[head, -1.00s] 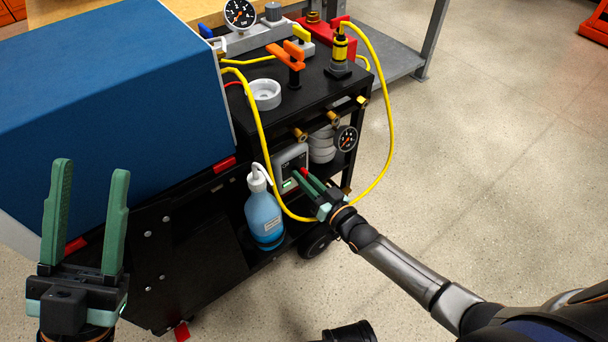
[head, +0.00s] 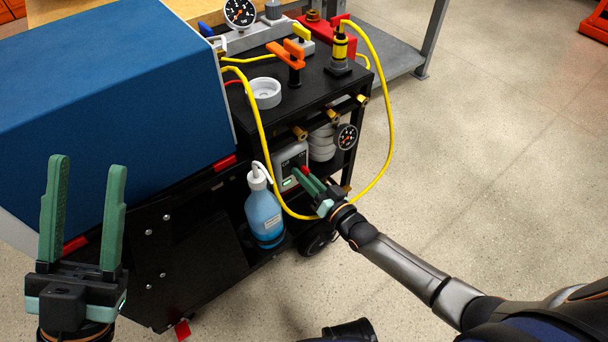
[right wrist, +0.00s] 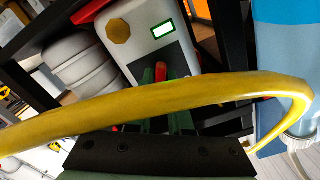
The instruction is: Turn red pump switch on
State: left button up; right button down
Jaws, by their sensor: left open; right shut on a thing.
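The pump is a light grey box (head: 288,156) on the cart's lower shelf, left of the white coils. In the right wrist view its face (right wrist: 140,40) has a lit green-edged display (right wrist: 163,29) and a dark panel. The red switch (right wrist: 161,71) sticks up from this panel. My right gripper (head: 301,174) is at the pump's front, its green fingers shut on the red switch. The yellow hose partly hides the fingers in the right wrist view. My left gripper (head: 84,190) is open and empty, left of the cart's front, far from the pump.
A bottle of blue liquid (head: 264,215) stands just left of my right gripper. A yellow hose (head: 388,130) loops around my right gripper. A gauge (head: 346,137) and brass fittings (head: 332,115) sit on the right. The floor right of the cart is clear.

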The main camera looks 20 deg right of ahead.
jog(key=c, duration=0.9)
grip_release()
pick_arm(q)
notch_tip(320, 180, up, 4)
jog(key=p, duration=0.4)
jog(key=shift+s+a+m, duration=0.1)
jog(key=shift+a+m, duration=0.05)
jog(key=shift+m, duration=0.25)
pick_arm(e)
jog(key=v, duration=1.2)
jog(key=shift+s+d, duration=0.15)
jog(key=shift+s, duration=0.1)
jog(key=shift+r, duration=0.1)
